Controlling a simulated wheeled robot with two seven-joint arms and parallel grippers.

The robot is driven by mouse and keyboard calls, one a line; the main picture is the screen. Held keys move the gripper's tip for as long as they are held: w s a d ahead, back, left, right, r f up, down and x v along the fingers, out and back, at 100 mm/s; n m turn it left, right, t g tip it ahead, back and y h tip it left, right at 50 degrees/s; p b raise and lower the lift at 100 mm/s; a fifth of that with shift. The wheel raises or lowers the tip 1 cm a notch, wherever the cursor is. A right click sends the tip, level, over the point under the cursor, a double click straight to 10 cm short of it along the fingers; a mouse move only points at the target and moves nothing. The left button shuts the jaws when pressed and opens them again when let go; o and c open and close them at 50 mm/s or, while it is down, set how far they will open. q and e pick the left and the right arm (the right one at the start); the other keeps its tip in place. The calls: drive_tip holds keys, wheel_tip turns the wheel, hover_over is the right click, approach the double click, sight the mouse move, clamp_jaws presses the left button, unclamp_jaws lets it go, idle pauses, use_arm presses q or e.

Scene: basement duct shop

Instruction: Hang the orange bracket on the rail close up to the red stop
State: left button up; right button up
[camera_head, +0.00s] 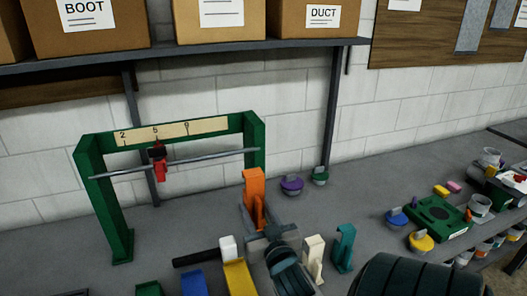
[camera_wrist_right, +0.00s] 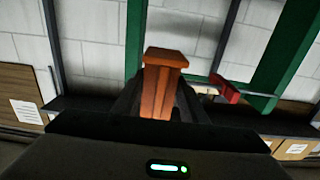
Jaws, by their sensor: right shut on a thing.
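The orange bracket (camera_head: 255,188) is held upright in my right gripper (camera_head: 258,226), in front of the green frame's right post. It also shows in the right wrist view (camera_wrist_right: 162,88), with the dark fingers (camera_wrist_right: 160,108) on both sides. The grey rail (camera_head: 200,159) spans the green frame (camera_head: 252,135). The bracket appears lower than the rail, near its right end, and apart from it. The red stop (camera_head: 160,171) sits on the rail left of its middle, under the numbered scale; it shows too in the wrist view (camera_wrist_right: 224,89). My left gripper is not in view.
On the bench by my right arm stand a yellow piece (camera_head: 238,278), a blue one (camera_head: 193,283), a cream one (camera_head: 313,257) and a teal one (camera_head: 343,248). Purple (camera_head: 292,185) and green (camera_head: 320,176) knobbed items stand behind. A shelf with boxes (camera_head: 325,18) hangs above.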

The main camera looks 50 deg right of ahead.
drive_tip(key=shift+w+a+b, duration=1.95)
drive_tip(key=shift+w+a, duration=3.65)
drive_tip(key=shift+w, duration=1.65)
drive_tip(key=f+b+x, duration=0.2)
drive_tip(key=b+x, duration=0.1)
drive_tip(key=x, duration=0.9)
drive_tip(key=shift+f, duration=0.1)
drive_tip(key=o, duration=1.3)
drive_tip(key=shift+b, duration=0.3)
